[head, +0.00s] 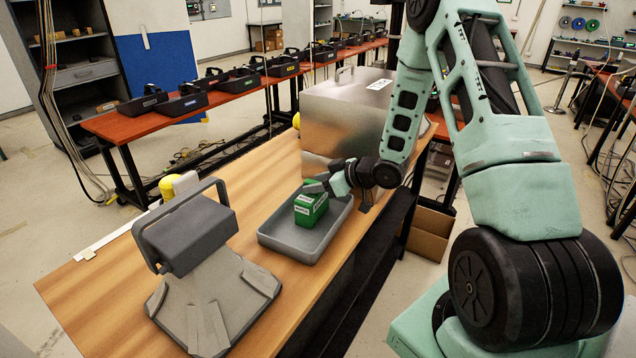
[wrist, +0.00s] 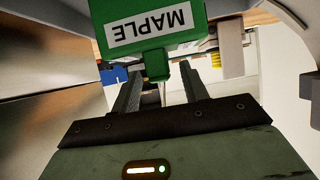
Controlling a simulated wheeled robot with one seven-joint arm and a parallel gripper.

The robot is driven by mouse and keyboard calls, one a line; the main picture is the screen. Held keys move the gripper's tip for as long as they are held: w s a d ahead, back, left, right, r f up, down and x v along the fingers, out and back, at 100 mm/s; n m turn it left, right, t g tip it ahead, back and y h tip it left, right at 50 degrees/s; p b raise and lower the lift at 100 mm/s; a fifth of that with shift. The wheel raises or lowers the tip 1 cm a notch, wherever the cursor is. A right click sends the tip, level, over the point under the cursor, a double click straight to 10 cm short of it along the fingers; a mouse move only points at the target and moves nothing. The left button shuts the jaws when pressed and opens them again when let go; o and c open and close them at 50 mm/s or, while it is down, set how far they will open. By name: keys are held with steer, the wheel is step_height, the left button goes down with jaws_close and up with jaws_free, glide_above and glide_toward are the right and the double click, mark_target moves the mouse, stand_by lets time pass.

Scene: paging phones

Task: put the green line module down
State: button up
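The green line module (head: 311,208) is a green box with a white label. It appears to stand upright in a grey tray (head: 283,246) on the wooden table. In the wrist view the module (wrist: 190,42) fills the top, and its white label reads MAPLE upside down. My gripper (head: 322,186) is at the top of the module in the head view. In the wrist view the fingers of my gripper (wrist: 161,78) are apart, with the module's small green tab between their tips and gaps on both sides. Contact is not visible.
A grey stand with a handled block (head: 195,235) is on the table left of the tray. A metal case (head: 345,110) stands behind the tray. A red bench (head: 150,125) with several black handled units is farther back. Bare wood (head: 100,295) shows at the front left.

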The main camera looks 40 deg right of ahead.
steer(key=shift+r, duration=0.3)
steer(key=b+v, duration=0.2)
steer(key=v, duration=1)
steer(key=shift+f, duration=0.15)
